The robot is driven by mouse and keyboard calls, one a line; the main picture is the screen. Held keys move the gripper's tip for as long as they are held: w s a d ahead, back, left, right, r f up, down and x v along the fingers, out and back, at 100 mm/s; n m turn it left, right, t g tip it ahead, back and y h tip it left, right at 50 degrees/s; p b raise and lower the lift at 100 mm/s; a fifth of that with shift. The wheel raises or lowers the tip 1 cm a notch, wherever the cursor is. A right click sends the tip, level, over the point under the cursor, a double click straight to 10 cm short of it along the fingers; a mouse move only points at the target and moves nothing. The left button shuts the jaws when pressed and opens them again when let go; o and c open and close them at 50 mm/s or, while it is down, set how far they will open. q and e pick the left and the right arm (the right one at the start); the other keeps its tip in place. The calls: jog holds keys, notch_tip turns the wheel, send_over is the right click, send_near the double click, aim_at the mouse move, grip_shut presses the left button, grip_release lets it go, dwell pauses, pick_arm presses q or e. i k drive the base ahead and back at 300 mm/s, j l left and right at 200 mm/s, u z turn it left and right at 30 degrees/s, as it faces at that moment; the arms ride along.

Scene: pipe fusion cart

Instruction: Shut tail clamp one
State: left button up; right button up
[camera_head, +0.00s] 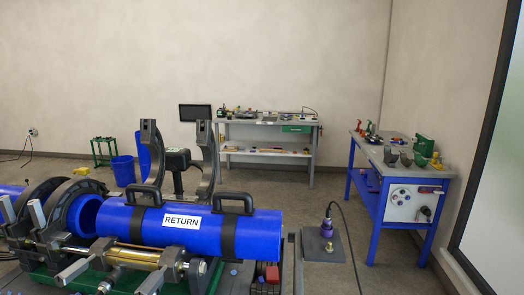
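Two dark curved clamp halves stand raised and open behind the blue pipe, one on the left (151,150) and one on the right (208,155). I cannot tell which one is tail clamp one. The blue pipe (262,235) lies along the machine, with a white RETURN label and two black carrying handles on black straps. Further left, two dark ring clamps (70,190) arch over the pipe line; a dark gap shows beside the pipe's left end. Neither of my grippers is in view.
Silver clamp levers (75,270) and a brass-coloured cylinder (130,257) lie along the machine's front. A grey stand (325,245) with a purple device is right of the pipe. A blue-legged workbench (405,185) stands right, a grey bench (265,122) behind.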

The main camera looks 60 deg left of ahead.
aim_at(205, 140)
jog(key=i+l+z, duration=0.15)
jog(key=i+l, duration=0.2)
jog(key=i+l+z, duration=0.2)
jog(key=i+l, duration=0.15)
jog(key=i+l+z, duration=0.15)
jog(key=i, duration=0.4)
jog(key=i+u, duration=0.55)
jog(key=u, duration=0.25)
jog(key=i+l+u, duration=0.15)
jog(key=i+u, duration=0.25)
jog(key=i+j+u, duration=0.25)
jog(key=u, duration=0.25)
jog(key=i+j+u, duration=0.1)
jog(key=i+u, duration=0.85)
jog(key=i+l+u, duration=0.15)
jog(key=u, duration=0.35)
jog(key=i, duration=0.1)
